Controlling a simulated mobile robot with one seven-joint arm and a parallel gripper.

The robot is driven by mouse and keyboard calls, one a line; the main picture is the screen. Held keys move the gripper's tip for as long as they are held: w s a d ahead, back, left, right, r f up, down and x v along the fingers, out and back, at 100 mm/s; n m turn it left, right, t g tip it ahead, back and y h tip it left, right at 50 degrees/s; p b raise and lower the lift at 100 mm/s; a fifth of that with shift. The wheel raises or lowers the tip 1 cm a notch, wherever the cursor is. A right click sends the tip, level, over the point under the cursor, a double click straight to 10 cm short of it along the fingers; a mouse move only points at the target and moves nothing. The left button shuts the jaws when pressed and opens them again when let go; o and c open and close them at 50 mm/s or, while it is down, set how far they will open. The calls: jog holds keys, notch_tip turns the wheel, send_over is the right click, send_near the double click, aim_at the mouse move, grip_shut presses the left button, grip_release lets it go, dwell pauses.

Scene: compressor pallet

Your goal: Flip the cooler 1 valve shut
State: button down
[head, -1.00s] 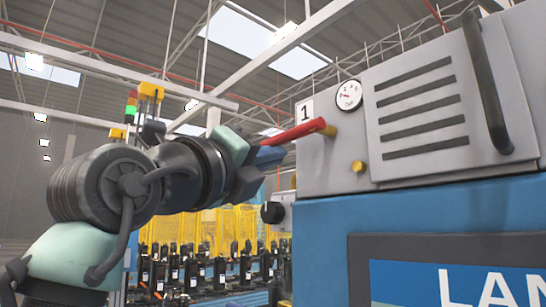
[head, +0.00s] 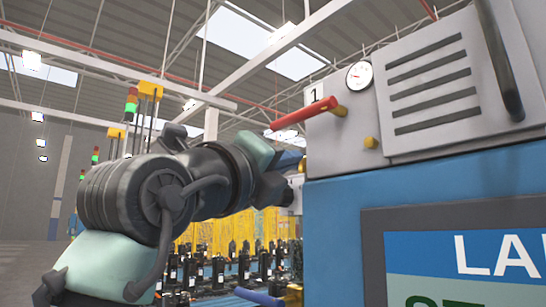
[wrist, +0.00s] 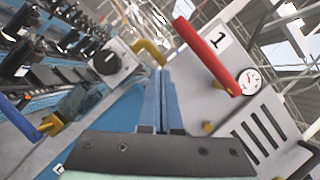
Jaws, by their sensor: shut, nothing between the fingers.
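The cooler 1 valve has a red lever (head: 300,115) with a brass body (head: 340,111) at its right end, on the grey compressor housing beside a "1" label (head: 314,95). In the head view the lever points left and slightly down. In the wrist view the red lever (wrist: 205,55) lies right of the fingers, running from upper left to lower right. My gripper (head: 300,163) is shut and empty, with its blue fingers below the lever in the head view. The fingers (wrist: 160,72) also show in the wrist view, apart from the lever.
A round gauge (head: 359,75), a brass knob (head: 371,143) and a slotted cover with a dark handle (head: 500,75) are on the housing.

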jog(key=s+a+f+b, duration=0.4)
jog(key=s+a, duration=0.1)
jog(key=a, duration=0.2)
jog(key=shift+s+a+f, duration=0.15)
jog(key=shift+a+f, duration=0.05)
jog(key=shift+f, duration=0.15)
jog(key=shift+f, duration=0.1)
